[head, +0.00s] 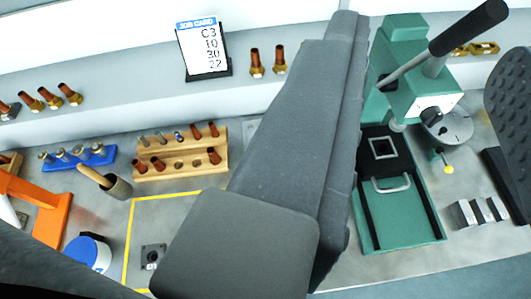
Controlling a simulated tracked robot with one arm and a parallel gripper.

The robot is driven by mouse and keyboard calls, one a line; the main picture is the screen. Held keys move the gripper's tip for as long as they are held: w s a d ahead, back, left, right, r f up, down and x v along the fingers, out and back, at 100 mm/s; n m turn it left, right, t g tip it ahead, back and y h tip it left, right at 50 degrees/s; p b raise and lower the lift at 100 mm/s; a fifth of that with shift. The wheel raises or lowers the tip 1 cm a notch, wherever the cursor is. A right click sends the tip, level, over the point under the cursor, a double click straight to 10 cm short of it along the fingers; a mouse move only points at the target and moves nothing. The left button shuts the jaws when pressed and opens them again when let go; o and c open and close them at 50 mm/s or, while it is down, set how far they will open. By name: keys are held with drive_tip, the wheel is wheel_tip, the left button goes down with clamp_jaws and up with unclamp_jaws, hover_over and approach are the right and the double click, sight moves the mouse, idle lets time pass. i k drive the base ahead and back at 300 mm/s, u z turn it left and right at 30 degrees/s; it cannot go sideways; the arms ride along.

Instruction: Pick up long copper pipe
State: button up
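Several copper pipe pieces stand in a wooden rack (185,172) left of centre. One copper piece (214,155) is at its right front, and one (158,163) is at its left front. More copper pieces with brass nuts stand on the ledge behind, at the left (70,95) and near the middle (280,60). I cannot tell which one is the long pipe. A large grey body of mine crosses the middle of the view and hides the bench behind it. My gripper's fingertips cannot be made out, so its opening is unclear. I see no pipe held.
A green hand press (405,215) with a black-handled lever stands right of centre. Metal blocks (480,212) lie at the right. A job card (203,48) stands on the ledge.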

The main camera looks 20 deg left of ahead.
sight(211, 150)
drive_tip(key=z, duration=2.05)
drive_tip(key=k, duration=2.2)
drive_tip(key=u, duration=0.9)
drive_tip(key=i, duration=1.05)
drive_tip(key=z, duration=0.05)
